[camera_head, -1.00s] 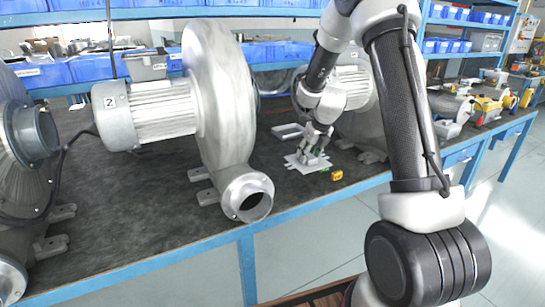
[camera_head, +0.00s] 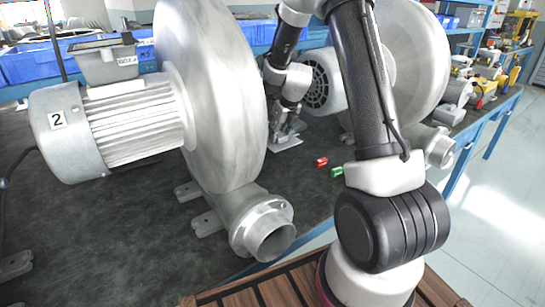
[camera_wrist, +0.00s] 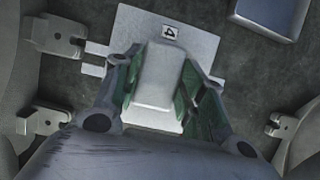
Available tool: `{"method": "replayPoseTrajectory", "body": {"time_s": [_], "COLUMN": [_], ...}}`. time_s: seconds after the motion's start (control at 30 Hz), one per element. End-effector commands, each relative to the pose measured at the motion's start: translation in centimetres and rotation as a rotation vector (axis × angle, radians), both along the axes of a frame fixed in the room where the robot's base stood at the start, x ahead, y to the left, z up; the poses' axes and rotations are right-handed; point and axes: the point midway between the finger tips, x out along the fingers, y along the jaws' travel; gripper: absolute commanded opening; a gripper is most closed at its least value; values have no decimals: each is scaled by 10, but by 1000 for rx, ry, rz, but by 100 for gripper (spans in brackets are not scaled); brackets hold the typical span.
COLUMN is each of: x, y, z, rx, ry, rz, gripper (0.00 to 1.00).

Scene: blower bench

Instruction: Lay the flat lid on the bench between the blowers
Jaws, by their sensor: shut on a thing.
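The flat lid (camera_head: 288,145) is a pale grey plate between the two blowers. In the wrist view the lid (camera_wrist: 200,42) is a flat square with a small marked label near its far edge. My gripper (camera_head: 284,126) points down at it. In the wrist view my gripper (camera_wrist: 160,78) is shut on a pale raised block that looks like the lid's handle, with green pads at both sides. The lid lies just above or on the dark bench; I cannot tell whether it touches. The fingers hide part of the lid.
A large blower marked 2 (camera_head: 212,95) stands at left and another blower (camera_head: 415,60) at right. Mounting feet (camera_wrist: 45,120) flank the lid. A blue-topped box (camera_wrist: 270,14) is at upper right.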

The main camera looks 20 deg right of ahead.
Motion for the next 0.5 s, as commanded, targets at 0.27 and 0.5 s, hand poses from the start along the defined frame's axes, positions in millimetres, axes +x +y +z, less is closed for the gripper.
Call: {"method": "replayPoseTrajectory", "body": {"time_s": [0.27,0.5], "x": [0,-1], "y": [-1,-1], "z": [-51,-82], "rx": [0,1], "ry": [2,3], "rz": [-2,-4], "gripper": [13,13]}}
